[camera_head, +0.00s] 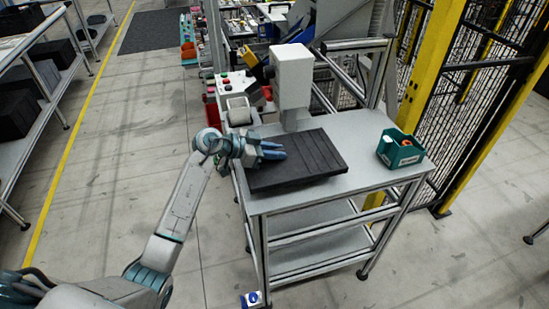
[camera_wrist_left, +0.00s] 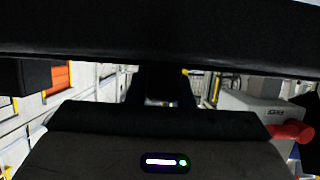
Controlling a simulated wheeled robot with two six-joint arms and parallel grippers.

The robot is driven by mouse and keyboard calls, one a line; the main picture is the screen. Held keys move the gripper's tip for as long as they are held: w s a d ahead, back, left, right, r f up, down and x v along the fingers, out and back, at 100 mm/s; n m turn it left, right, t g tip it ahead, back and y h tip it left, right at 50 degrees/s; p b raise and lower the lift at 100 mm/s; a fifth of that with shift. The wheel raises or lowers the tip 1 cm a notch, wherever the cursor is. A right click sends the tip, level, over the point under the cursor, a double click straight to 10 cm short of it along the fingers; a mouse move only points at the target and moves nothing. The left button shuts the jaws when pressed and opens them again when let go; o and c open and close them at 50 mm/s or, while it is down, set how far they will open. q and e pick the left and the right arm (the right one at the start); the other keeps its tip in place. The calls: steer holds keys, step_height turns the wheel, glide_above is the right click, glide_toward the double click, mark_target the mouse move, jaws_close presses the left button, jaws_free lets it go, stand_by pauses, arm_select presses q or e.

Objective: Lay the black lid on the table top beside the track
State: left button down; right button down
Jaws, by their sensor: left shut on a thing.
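The black lid (camera_head: 310,158) is a wide, flat, ribbed slab, roughly level over the left part of the grey table top (camera_head: 372,178). I cannot tell whether it rests on the surface or hangs just above it. My left gripper (camera_head: 268,152) is at the lid's left edge, shut on it. In the left wrist view the lid (camera_wrist_left: 160,32) is a dark band across the top, and the fingertips cannot be made out. No track can be clearly made out. My right gripper is not in view.
A green bin (camera_head: 400,148) with small items stands at the table's right. A white machine head (camera_head: 292,78) on a post rises behind the lid. A yellow post (camera_head: 428,70) and mesh fence stand at right. Bare table top lies between lid and bin.

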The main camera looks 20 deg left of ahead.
arm_select(q)
steer(key=shift+f+p, duration=0.45)
steer(key=shift+f, duration=1.25)
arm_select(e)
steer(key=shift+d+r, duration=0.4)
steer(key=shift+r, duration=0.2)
arm_select(q)
steer(key=c, duration=1.3)
jaws_free()
steer(key=shift+f, duration=0.1)
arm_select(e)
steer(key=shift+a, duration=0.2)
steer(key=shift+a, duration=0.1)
arm_select(q)
steer(key=shift+a, duration=0.2)
steer(key=shift+b+v, duration=1.25)
steer(key=shift+v, duration=4.7)
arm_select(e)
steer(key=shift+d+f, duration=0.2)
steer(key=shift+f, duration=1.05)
arm_select(q)
steer(key=shift+d, duration=0.1)
